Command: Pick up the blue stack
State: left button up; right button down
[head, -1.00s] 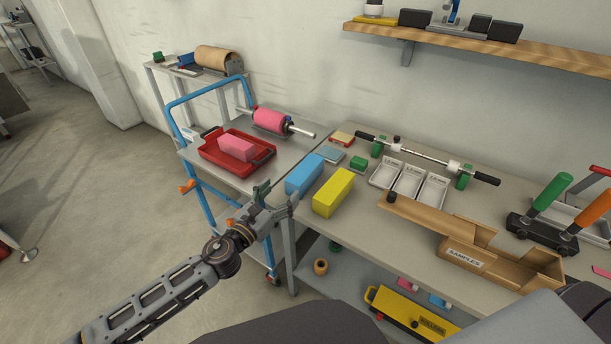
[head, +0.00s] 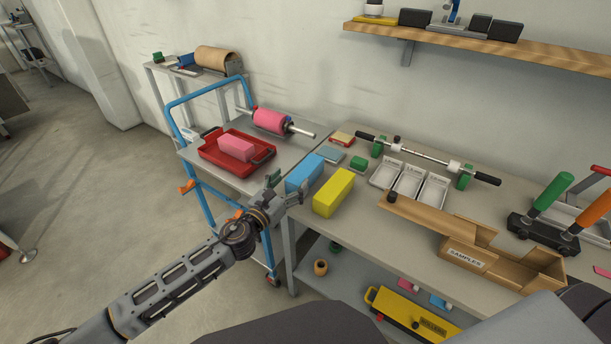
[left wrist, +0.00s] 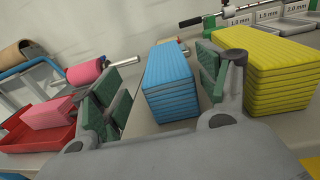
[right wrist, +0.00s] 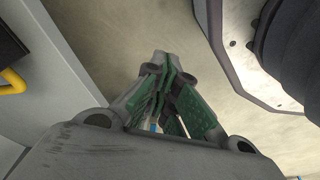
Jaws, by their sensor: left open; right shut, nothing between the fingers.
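The blue stack (head: 305,173) lies at the left end of the workbench, beside the yellow stack (head: 334,192). My left gripper (head: 287,190) is open and in front of the near end of the blue stack. In the left wrist view the blue stack (left wrist: 169,83) shows its layered end between the spread green-padded fingers of my left gripper (left wrist: 160,88), a little beyond them. The yellow stack (left wrist: 268,67) is just right of the right finger. My right gripper (right wrist: 170,85) shows only in its wrist view, pads together and empty.
A blue-framed cart (head: 200,215) on the left holds a red tray (head: 262,160) with a pink stack (head: 236,149) and a pink roller (head: 270,121). White trays (head: 409,181) and a cardboard samples box (head: 480,255) stand to the right. A small green block (head: 358,163) sits behind the yellow stack.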

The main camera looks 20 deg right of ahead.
aim_at(301, 173)
pick_arm(q)
jog(key=shift+d, duration=0.15)
pick_arm(e)
jog(key=shift+s, duration=0.1)
pick_arm(q)
jog(key=shift+w+d, duration=0.45)
jog(key=shift+d, duration=0.25)
jog(key=shift+b+x, duration=0.4)
jog(key=shift+x, duration=0.65)
jog(key=shift+w+d+f, duration=0.1)
jog(key=shift+w+d, duration=0.15)
jog(key=shift+d, duration=0.2)
jog(key=shift+w, duration=0.1)
pick_arm(e)
jog(key=shift+w+a+r, duration=0.15)
jog(key=shift+a+r, duration=0.1)
jog(key=shift+r, duration=0.35)
jog(key=shift+w+a+r, duration=0.1)
jog(key=shift+a+r, duration=0.15)
jog(key=shift+r, duration=0.35)
pick_arm(q)
jog(key=shift+c, duration=0.3)
pick_arm(e)
jog(key=shift+w, duration=0.25)
